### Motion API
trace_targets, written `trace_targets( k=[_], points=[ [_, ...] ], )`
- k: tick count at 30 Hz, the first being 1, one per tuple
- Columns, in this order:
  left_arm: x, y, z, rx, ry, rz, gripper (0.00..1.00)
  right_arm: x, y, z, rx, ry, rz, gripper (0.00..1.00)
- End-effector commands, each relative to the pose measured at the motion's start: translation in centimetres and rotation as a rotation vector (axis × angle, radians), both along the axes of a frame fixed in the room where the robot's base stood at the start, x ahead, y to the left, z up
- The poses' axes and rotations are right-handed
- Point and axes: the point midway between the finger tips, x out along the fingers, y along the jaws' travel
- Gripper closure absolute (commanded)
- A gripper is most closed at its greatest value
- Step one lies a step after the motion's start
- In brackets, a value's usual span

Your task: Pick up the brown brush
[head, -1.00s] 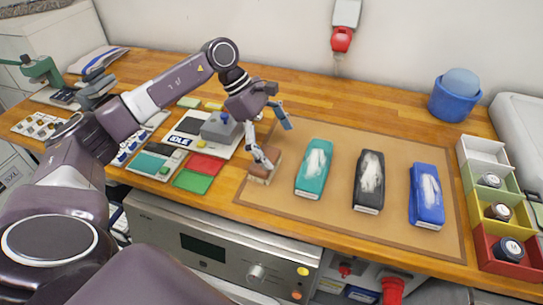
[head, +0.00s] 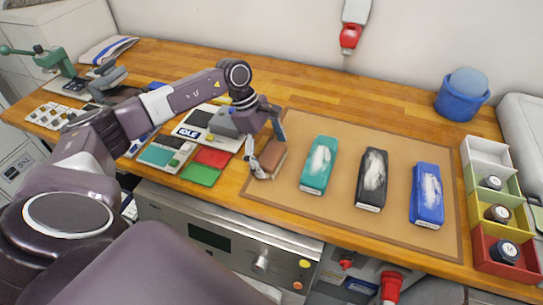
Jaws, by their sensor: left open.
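The brown brush (head: 273,158) lies at the left end of the tan mat (head: 330,224) in the head view. My left gripper (head: 270,153) is open and low over it. One finger is at the brush's near left side and the other is at its far side. The fingers hide part of the brush, and I cannot tell whether they touch it. My right gripper is not in view.
Teal (head: 319,167), black (head: 372,178) and blue (head: 426,196) wrapped packs lie on the mat right of the brush. Colored bins (head: 488,152) and a blue tub (head: 461,103) stand at the right. Red (head: 212,158) and green (head: 201,174) pads lie left of the mat.

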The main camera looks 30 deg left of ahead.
Motion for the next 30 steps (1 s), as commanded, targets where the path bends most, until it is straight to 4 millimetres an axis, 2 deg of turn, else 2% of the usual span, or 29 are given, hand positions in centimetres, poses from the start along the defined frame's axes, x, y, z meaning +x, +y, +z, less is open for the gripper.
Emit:
trace_targets(
  k=[3, 15, 25, 30],
  points=[
    [0.0, 0.0, 0.0, 0.000, 0.001, 0.000, 0.01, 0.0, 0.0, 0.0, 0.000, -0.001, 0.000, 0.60],
    [0.0, 0.0, 0.0, 0.000, 0.001, 0.001, 0.45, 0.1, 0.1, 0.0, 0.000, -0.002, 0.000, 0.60],
    [0.0, 0.0, 0.3, -0.001, 0.000, 0.000, 0.46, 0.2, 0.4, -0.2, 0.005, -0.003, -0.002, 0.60],
    [0.1, 0.0, 1.9, -0.001, -0.003, 0.000, 0.46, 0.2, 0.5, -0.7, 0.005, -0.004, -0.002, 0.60]
  ],
)
